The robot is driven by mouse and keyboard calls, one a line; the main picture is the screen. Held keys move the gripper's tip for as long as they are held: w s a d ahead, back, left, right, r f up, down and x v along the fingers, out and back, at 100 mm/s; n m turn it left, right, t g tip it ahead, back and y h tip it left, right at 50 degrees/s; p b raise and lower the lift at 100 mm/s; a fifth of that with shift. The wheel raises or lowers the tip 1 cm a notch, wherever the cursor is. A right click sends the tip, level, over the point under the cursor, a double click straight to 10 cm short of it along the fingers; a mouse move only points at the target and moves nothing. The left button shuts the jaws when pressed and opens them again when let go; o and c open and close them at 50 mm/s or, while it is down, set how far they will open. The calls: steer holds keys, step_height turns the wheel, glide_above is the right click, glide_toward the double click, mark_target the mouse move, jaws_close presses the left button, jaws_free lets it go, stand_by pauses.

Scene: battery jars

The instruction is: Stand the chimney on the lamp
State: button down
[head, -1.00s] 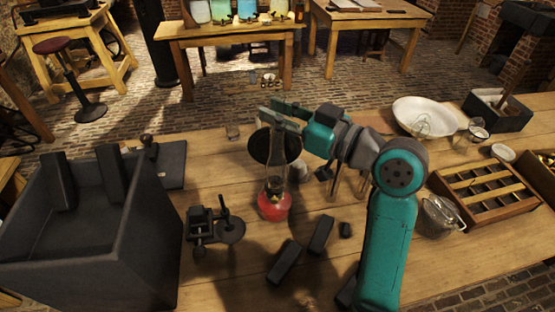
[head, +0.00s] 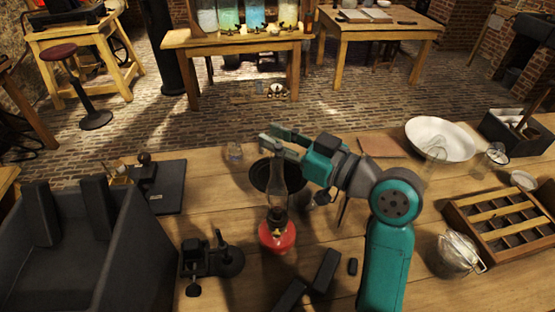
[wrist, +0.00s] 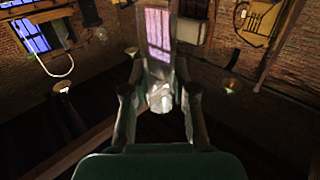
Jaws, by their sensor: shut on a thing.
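The clear glass chimney (head: 279,184) hangs upright between the fingers of my gripper (head: 273,142) in the head view. My gripper is shut on its upper part. The red lamp (head: 277,237) stands on the bench directly below, with its dark burner (head: 277,216) on top. The chimney's lower end meets or overlaps the burner in the picture; I cannot tell whether it is seated or slightly above. In the wrist view the chimney (wrist: 158,45) shows as clear glass between the two fingers of my gripper (wrist: 160,80).
A black round dish (head: 259,178) lies behind the chimney. A dark stand-like device (head: 194,262) and dark blocks (head: 325,270) lie near the lamp. A large dark box (head: 120,245) is at left. A white basin (head: 440,137) and a wooden compartment tray (head: 470,224) are at right.

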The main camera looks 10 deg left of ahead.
mark_target(283, 159)
steer(key=shift+f, duration=2.2)
steer(key=c, duration=0.9)
jaws_free()
steer(key=shift+c, duration=0.2)
steer(key=shift+s+d+r, duration=0.1)
steer(key=shift+s+d, duration=0.1)
steer(key=shift+d, duration=0.25)
steer(key=v, duration=1.1)
steer(key=shift+o, duration=0.3)
steer(key=o, duration=0.9)
steer(key=shift+d, duration=0.1)
